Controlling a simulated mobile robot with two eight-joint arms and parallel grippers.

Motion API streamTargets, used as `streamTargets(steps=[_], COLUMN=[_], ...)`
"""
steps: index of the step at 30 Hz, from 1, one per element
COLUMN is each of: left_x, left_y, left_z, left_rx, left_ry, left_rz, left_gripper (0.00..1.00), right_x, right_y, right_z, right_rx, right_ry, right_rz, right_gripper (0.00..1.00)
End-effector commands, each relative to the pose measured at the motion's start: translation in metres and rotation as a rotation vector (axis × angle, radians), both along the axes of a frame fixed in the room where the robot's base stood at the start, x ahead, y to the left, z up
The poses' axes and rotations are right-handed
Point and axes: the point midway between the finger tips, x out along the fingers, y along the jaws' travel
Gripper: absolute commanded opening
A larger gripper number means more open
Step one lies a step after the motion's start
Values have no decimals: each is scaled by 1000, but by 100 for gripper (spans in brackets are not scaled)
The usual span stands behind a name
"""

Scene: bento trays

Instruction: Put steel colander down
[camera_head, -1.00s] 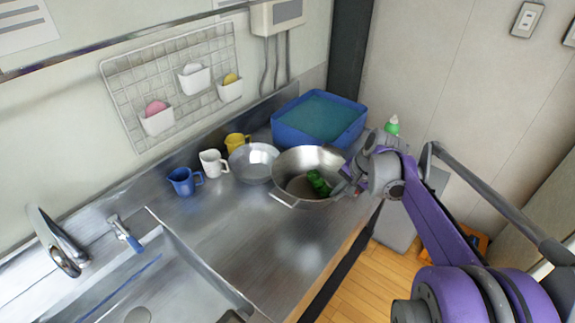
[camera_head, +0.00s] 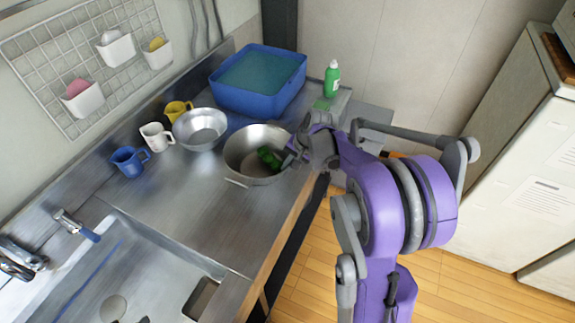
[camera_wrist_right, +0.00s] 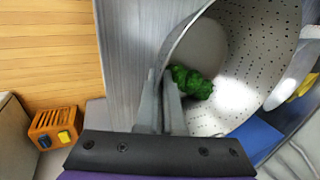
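The steel colander (camera_head: 238,150) stands on the steel counter near its front edge, with a green vegetable (camera_head: 268,157) inside. In the right wrist view its perforated inner wall (camera_wrist_right: 245,60) and the green vegetable (camera_wrist_right: 190,82) show close up. My right gripper (camera_head: 290,156) is at the colander's right rim. In the wrist view its fingers (camera_wrist_right: 165,85) are close together with the rim between them, so it looks shut on the colander. Whether the colander's base touches the counter is hard to tell. My left gripper is not in view.
A second metal bowl (camera_head: 201,128) stands close left of the colander. Behind are a blue tub (camera_head: 250,105), and yellow (camera_head: 177,110), white (camera_head: 156,137) and blue (camera_head: 129,161) mugs. A green bottle (camera_head: 332,80) stands at right. The counter between sink and colander is clear.

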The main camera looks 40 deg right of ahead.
Motion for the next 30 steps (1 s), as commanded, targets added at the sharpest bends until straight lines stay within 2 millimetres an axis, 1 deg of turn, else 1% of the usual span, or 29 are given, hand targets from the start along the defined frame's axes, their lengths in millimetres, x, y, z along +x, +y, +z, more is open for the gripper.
streamTargets(steps=[6, 7, 9, 11, 12, 19, 23, 26, 30], left_x=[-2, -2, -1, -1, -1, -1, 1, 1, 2], left_y=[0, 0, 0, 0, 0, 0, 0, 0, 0], left_z=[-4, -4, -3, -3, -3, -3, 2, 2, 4], left_rx=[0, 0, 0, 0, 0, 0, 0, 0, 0], left_ry=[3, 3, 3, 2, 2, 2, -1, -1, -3], left_rz=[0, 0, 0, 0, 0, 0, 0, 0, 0], left_gripper=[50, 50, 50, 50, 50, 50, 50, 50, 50], right_x=[0, 0, 0, 0, 0, 0, 0, -5, -16], right_y=[0, 0, 0, 0, 0, 0, 0, -3, -9], right_z=[-4, -4, -3, -3, -3, -3, 4, 16, 44], right_rx=[1, 1, 0, 0, 0, 0, 1, 0, 1], right_ry=[0, 0, 0, 0, 0, 0, -1, 0, -1], right_rz=[0, 0, 0, 0, 0, 0, 0, -1, -3], right_gripper=[0, 8, 21, 32, 35, 35, 35, 35, 35])
